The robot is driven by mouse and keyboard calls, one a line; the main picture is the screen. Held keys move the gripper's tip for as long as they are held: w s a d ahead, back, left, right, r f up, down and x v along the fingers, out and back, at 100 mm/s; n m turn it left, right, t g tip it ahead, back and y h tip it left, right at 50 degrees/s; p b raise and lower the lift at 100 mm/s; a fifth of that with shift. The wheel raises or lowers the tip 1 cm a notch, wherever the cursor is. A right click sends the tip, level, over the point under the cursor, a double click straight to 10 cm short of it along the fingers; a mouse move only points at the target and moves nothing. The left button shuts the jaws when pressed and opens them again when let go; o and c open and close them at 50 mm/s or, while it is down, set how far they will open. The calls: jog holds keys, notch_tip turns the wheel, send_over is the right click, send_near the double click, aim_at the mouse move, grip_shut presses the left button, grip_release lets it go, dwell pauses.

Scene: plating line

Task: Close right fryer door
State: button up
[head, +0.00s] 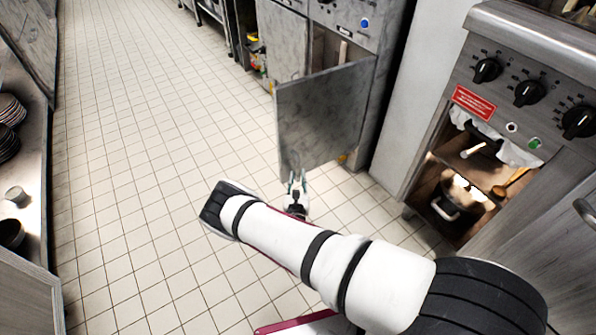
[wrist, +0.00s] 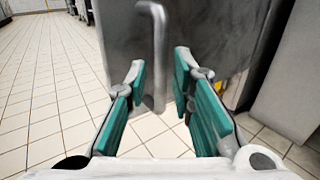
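The right fryer door (head: 322,117) is a grey metal panel standing swung open from the fryer cabinet (head: 350,30). Its outer face also fills the upper middle of the wrist view (wrist: 205,50). A vertical bar handle (wrist: 158,60) is on that face. My gripper (head: 297,182) is low at the door's near bottom corner in the head view. In the wrist view my gripper (wrist: 160,92) has its green-padded fingers spread wide, one on each side of the handle's lower end. Nothing is visibly clamped. Whether a finger touches the door I cannot tell.
A stove with black knobs (head: 528,93) and an open lower shelf holding a pot (head: 446,207) stands at the right. Shelving with stacked bowls (head: 8,125) is at the left. The tiled floor (head: 150,150) between is clear.

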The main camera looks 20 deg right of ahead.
aim_at(298, 170)
jog(key=shift+b+x, duration=0.75)
jog(key=shift+x, duration=1.8)
grip_shut()
